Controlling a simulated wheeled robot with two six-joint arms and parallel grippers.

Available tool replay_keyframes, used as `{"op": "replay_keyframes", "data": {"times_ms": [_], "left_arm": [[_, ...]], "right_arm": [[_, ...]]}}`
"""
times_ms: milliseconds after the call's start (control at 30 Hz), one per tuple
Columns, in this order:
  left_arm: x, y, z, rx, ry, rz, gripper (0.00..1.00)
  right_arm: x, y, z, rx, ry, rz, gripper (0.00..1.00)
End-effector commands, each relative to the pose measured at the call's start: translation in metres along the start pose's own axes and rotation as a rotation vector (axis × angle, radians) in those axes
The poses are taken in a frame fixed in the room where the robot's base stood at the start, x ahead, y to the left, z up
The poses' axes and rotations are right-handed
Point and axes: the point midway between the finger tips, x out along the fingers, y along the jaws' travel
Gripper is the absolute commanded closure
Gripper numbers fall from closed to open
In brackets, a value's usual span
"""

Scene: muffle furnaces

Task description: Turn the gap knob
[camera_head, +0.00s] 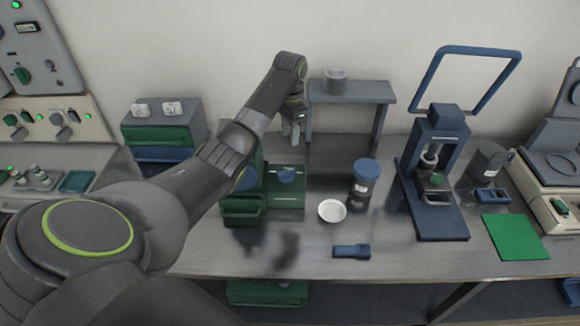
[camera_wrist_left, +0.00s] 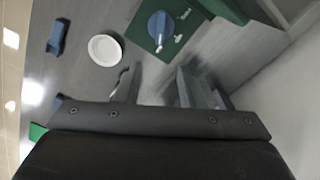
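A green machine (camera_head: 275,203) stands on the bench behind my left forearm. A blue knob (camera_head: 287,174) sits on its green panel; I take it as the gap knob. In the left wrist view the blue knob (camera_wrist_left: 160,25) has a pale pointer and sits at the top, beyond the fingers. My left gripper (camera_head: 292,128) is above and behind the machine, apart from the knob. In the wrist view my left gripper (camera_wrist_left: 155,88) has its two fingers spread with nothing between them. Part of the machine is hidden by my arm. My right gripper is not in view.
A white dish (camera_head: 332,210), a blue-lidded jar (camera_head: 364,180) and a blue block (camera_head: 351,251) are right of the machine. A grey raised shelf (camera_head: 350,91) stands behind. A blue press (camera_head: 437,190) stands further right. The bench front between dish and block is clear.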

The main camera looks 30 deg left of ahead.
Motion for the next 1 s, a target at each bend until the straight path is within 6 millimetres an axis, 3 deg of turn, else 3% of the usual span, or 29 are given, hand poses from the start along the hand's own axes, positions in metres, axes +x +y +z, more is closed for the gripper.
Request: {"op": "replay_keyframes", "data": {"times_ms": [200, 500, 733, 1000], "left_arm": [[0.048, 0.001, 0.001, -0.001, -0.003, 0.004, 0.65], [0.107, 0.001, 0.001, -0.001, -0.002, 0.002, 0.65], [0.133, 0.000, 0.000, -0.001, -0.001, 0.000, 0.65], [0.141, 0.000, 0.000, 0.001, 0.001, -0.002, 0.65]], "right_arm": [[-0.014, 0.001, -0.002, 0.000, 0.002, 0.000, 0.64], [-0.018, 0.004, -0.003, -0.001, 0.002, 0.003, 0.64], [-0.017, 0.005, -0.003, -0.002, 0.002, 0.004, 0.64], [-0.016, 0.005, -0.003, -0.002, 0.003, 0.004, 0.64]]}}
